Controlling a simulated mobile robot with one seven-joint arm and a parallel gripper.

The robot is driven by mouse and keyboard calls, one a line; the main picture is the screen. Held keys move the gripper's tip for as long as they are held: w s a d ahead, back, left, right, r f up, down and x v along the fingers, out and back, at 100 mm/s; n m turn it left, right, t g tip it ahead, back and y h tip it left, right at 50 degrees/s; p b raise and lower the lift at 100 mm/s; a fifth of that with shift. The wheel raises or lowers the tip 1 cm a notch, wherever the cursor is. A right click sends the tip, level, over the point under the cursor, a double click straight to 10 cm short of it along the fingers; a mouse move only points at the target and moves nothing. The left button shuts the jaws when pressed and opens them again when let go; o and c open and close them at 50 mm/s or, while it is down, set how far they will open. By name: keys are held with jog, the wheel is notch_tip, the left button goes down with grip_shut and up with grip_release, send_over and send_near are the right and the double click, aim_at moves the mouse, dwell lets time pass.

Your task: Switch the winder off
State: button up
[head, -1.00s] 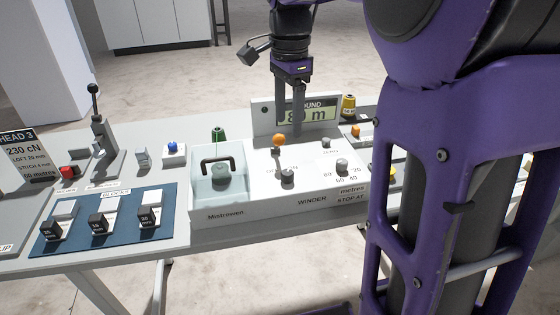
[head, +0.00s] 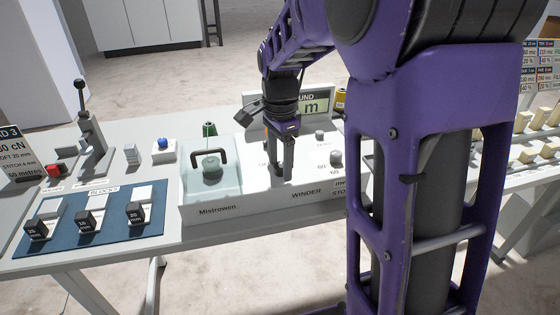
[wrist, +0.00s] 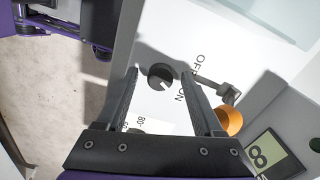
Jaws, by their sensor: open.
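The winder (head: 254,200) is a white box with a sloped face. Its dark round switch knob (wrist: 160,76) shows in the wrist view beside the printed words OFF and ON. A pale mark on the knob's rim faces roughly towards ON. My gripper (wrist: 160,73) is open, pointing down, with one finger on each side of the knob in the wrist view. I cannot tell whether the fingers touch it. In the head view my gripper (head: 281,178) stands over the winder's front face and hides the knob.
An orange ball (wrist: 228,121) on a grey lever is close to one finger. The display (head: 313,105) stands behind, and a stop-at knob (head: 336,158) is to the right. A clear-lidded box with a black handle (head: 210,156) adjoins on the left.

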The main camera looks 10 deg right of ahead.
grip_shut()
jog(key=shift+r+n, duration=0.1)
jog(key=shift+n, duration=0.3)
jog(key=shift+r+n+p, duration=0.1)
jog(key=shift+n+p, duration=0.6)
jog(key=shift+n, duration=0.2)
jog(key=n+p, duration=0.1)
jog(key=n, duration=0.2)
jog(key=shift+n, duration=0.4)
jog(key=n+p, duration=0.2)
jog(key=n, duration=0.3)
jog(key=shift+n, duration=0.4)
